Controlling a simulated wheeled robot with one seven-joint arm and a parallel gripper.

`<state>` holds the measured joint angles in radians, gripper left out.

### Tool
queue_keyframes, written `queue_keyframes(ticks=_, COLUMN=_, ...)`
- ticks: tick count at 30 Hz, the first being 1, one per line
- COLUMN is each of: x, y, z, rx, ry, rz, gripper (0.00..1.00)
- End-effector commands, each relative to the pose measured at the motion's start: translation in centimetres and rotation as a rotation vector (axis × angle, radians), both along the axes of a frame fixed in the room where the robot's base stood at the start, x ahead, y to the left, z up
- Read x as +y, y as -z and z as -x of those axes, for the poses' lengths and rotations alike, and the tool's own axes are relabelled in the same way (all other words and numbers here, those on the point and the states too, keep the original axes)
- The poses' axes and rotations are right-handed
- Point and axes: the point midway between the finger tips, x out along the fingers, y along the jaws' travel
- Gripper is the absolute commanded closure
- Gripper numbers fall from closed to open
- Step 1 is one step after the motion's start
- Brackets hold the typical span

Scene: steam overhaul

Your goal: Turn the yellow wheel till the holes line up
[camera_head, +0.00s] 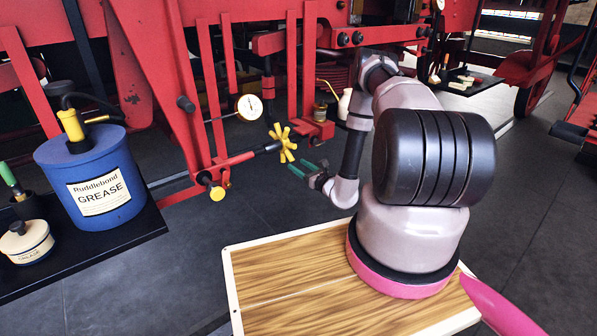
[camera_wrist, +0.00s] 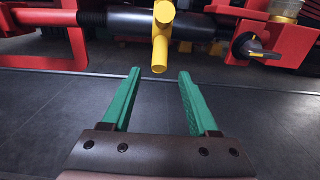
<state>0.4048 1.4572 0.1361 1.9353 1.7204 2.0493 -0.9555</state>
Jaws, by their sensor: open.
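The yellow wheel (camera_head: 283,142) has several short knobbed spokes and sits at the end of a dark cylinder (camera_head: 266,148) on a red rod. In the wrist view the wheel (camera_wrist: 162,36) shows nearly edge-on, just beyond and above my fingertips. My gripper (camera_head: 302,168) has green fingers and is just right of and below the wheel. In the wrist view my gripper (camera_wrist: 159,73) is open, with nothing between the fingers and a small gap to the wheel. I cannot make out the holes or whether they line up.
Red frame beams (camera_head: 196,95) stand behind and left of the wheel, with a dial gauge (camera_head: 249,107) and a yellow knob (camera_head: 217,193). A blue grease tub (camera_head: 90,180) stands on a dark tray at left. In the wrist view a red fitting (camera_wrist: 258,48) is at right.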

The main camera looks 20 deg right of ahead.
Motion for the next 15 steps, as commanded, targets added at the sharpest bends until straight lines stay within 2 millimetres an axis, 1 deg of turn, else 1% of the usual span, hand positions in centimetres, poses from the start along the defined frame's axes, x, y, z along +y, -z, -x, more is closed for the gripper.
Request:
queue_keyframes(ticks=1, x=-0.4, y=-2.0, z=0.2, rx=-0.003, ry=0.003, rz=0.000, gripper=0.40)
queue_keyframes(ticks=3, x=-0.5, y=-4.1, z=0.8, rx=-0.002, ry=0.003, rz=-0.001, gripper=0.40)
queue_keyframes(ticks=6, x=-0.6, y=-6.2, z=1.4, rx=-0.002, ry=0.001, rz=0.000, gripper=0.40)
queue_keyframes(ticks=8, x=-0.5, y=-6.7, z=1.5, rx=-0.001, ry=-0.001, rz=0.001, gripper=0.40)
queue_keyframes(ticks=10, x=-0.3, y=-6.8, z=1.2, rx=-0.002, ry=-0.002, rz=0.002, gripper=0.40)
queue_keyframes(ticks=15, x=0.4, y=-6.8, z=-0.5, rx=-0.003, ry=-0.004, rz=0.002, gripper=0.40)
